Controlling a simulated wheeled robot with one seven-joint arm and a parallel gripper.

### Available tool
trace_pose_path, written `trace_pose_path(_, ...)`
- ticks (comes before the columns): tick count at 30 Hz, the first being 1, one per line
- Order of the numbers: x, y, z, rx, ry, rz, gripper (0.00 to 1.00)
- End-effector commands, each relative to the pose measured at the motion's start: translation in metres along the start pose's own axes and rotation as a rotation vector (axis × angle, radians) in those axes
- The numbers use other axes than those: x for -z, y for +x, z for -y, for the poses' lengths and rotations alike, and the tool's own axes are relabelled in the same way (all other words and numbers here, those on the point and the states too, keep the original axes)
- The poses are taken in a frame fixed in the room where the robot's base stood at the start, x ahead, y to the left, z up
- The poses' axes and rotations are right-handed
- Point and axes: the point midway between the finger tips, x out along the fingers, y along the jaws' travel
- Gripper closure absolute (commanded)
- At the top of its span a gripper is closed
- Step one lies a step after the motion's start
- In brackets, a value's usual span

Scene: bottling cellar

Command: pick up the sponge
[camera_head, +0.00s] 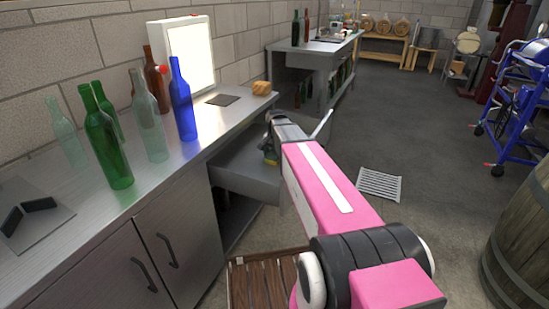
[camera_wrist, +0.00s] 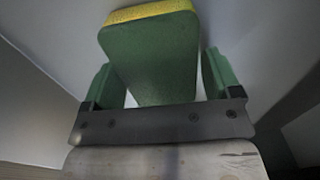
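The sponge (camera_wrist: 150,55), green with a yellow layer along its far edge, lies between the two green fingers of my gripper (camera_wrist: 160,75) in the wrist view. The fingers are apart, with a visible gap on the sponge's left side and a very narrow one on its right; firm contact does not show. In the head view, my gripper (camera_head: 270,153) reaches down into an open grey drawer (camera_head: 240,180) under the counter. The arm hides part of the drawer there, and the sponge cannot be told clearly from the fingers.
The metal counter (camera_head: 85,220) holds several glass bottles, including a blue one (camera_head: 183,100) and a green one (camera_head: 107,140). A barrel (camera_head: 520,235) stands right; the middle floor is mostly clear.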

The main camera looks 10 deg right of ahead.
Motion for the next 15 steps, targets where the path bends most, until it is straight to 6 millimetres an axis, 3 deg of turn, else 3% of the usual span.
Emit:
trace_pose_path(1, -0.0001, -0.0001, 0.0, 0.0, 0.0, 0.0, 0.34)
trace_pose_path(3, -0.0001, -0.0002, 0.0, 0.0, 0.0, 0.0, 0.53)
trace_pose_path(15, -0.0001, -0.0015, -0.0001, 0.0, 0.0, 0.0, 0.57)
